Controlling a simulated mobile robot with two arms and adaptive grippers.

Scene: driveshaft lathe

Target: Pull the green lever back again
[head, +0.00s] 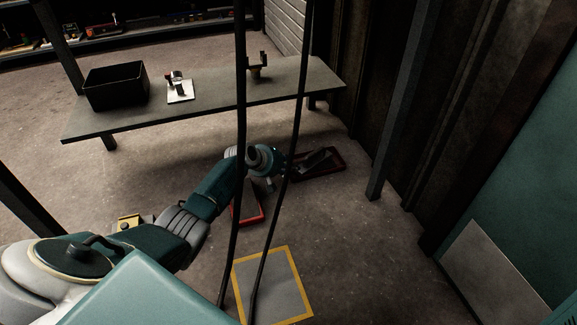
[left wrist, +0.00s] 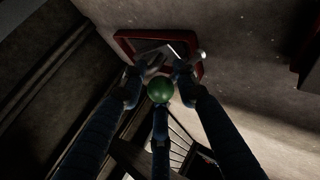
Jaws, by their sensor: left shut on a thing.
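The green lever shows in the left wrist view as a round green knob (left wrist: 160,91). My left gripper (left wrist: 159,78) has its dark fingers closed in around this knob, with one finger below it and two on either side. In the head view my left arm reaches in from the left, and the left gripper (head: 270,180) is small and partly hidden by the wrist. I cannot make out the lever in the head view. The rest of the lever is hidden behind the fingers in the wrist view. My right gripper is not in view.
A low grey table (head: 215,113) holds a black bin (head: 116,87), a small white-based device (head: 179,88) and a bracket (head: 258,66). A red-rimmed tray (head: 341,160) lies on the floor beyond the gripper. Two dark cables hang across the view. A yellow-bordered floor plate (head: 275,285) is in front.

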